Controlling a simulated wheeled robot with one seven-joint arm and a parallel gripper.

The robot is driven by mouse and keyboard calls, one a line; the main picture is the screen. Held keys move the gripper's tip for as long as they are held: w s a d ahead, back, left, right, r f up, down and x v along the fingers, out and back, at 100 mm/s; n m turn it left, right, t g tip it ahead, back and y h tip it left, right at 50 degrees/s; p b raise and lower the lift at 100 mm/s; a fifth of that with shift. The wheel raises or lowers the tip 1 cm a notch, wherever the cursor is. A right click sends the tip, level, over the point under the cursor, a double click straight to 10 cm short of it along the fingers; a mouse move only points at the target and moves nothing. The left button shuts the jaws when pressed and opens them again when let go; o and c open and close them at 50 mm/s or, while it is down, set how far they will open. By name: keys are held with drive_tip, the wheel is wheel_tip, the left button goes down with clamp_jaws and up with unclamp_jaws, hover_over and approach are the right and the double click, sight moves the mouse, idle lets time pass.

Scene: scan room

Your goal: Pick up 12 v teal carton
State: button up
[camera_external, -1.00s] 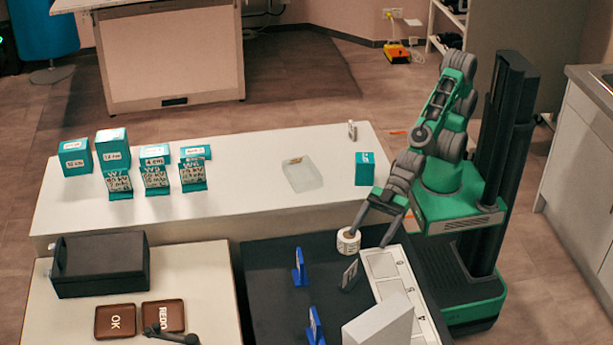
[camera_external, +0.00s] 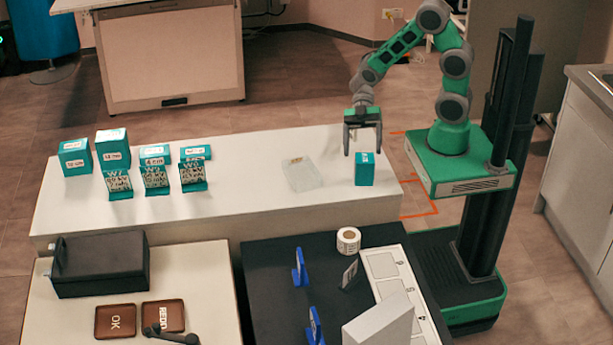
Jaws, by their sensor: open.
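Several teal cartons with white labels stand on the long white table. One teal carton (camera_external: 365,169) stands alone near the table's right end; its label is too small to read. At the left are a teal carton (camera_external: 75,158), another teal carton (camera_external: 113,150) beside it, a lower teal carton (camera_external: 155,155) and a flat teal carton (camera_external: 195,153). Which one reads 12 v I cannot tell for sure. My gripper (camera_external: 362,152) is open and empty, pointing down just above and behind the lone carton at the right.
A clear shallow tray (camera_external: 302,176) lies left of the lone carton. Several teal stands with printed cards (camera_external: 193,177) stand in front of the left cartons. A label roll (camera_external: 348,240) and a blue holder (camera_external: 299,268) are on the dark table.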

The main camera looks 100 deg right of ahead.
sight(365, 175)
drive_tip(key=f+n, duration=0.2)
drive_tip(key=s+d+f+n+g, duration=0.1)
drive_tip(key=shift+s+f+b, duration=0.1)
drive_tip(key=shift+f+b, duration=0.25)
drive_tip(key=shift+f, duration=0.05)
drive_tip(key=p+x, duration=0.1)
drive_tip(key=x, duration=0.7)
drive_tip(key=shift+r+p, duration=0.2)
drive_tip(key=shift+p, duration=0.2)
drive_tip(key=c, duration=1.4)
drive_tip(key=shift+c, duration=0.2)
drive_tip(key=shift+r, duration=0.15)
